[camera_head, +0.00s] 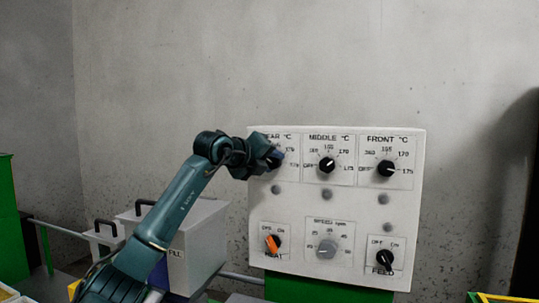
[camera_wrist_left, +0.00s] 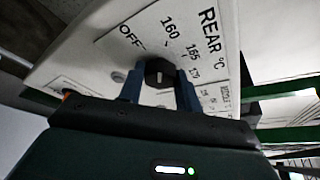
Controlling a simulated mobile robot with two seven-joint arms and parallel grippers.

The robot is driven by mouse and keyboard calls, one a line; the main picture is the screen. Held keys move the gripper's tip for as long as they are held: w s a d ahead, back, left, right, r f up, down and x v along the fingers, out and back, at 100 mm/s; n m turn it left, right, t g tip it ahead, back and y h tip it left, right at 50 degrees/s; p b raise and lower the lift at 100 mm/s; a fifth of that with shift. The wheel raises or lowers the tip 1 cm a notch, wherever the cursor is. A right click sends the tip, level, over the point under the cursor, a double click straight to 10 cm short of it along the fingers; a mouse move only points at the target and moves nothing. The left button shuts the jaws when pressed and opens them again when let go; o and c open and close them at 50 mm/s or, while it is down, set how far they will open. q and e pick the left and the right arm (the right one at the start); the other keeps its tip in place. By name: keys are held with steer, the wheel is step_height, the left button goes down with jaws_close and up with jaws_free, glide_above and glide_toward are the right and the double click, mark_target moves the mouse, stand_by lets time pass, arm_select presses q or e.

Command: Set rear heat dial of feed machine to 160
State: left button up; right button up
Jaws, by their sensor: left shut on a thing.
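The rear heat dial (camera_wrist_left: 158,71) is a black knob with a white mark, on a white plate labelled REAR °C with OFF, 160, 165 and further numbers. My left gripper (camera_wrist_left: 161,80) has its two blue fingers on either side of this knob and is shut on it. I cannot tell for sure which number the mark points to. In the head view the left gripper (camera_head: 274,158) covers the rear dial at the upper left of the white panel (camera_head: 345,285). My right gripper is not in view.
The middle dial (camera_head: 326,165) and front dial (camera_head: 386,168) sit to the right on the panel. Below are an orange heat switch (camera_head: 272,243), a grey speed dial (camera_head: 327,249) and a black feed switch (camera_head: 384,259). A light box (camera_head: 205,235) stands left of the panel.

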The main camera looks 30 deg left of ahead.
arm_select(q)
steer(key=shift+m+y+p, duration=0.3)
steer(key=shift+m, duration=0.2)
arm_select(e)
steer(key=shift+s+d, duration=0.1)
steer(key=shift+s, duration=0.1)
arm_select(q)
steer(key=o, duration=1)
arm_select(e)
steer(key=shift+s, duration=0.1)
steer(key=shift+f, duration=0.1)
arm_select(q)
steer(key=shift+s+r, duration=0.1)
steer(key=shift+s, duration=0.15)
steer(key=b+v, duration=0.4)
steer(key=v, duration=0.8)
steer(key=shift+s+r, duration=0.25)
steer(key=shift+r, duration=0.05)
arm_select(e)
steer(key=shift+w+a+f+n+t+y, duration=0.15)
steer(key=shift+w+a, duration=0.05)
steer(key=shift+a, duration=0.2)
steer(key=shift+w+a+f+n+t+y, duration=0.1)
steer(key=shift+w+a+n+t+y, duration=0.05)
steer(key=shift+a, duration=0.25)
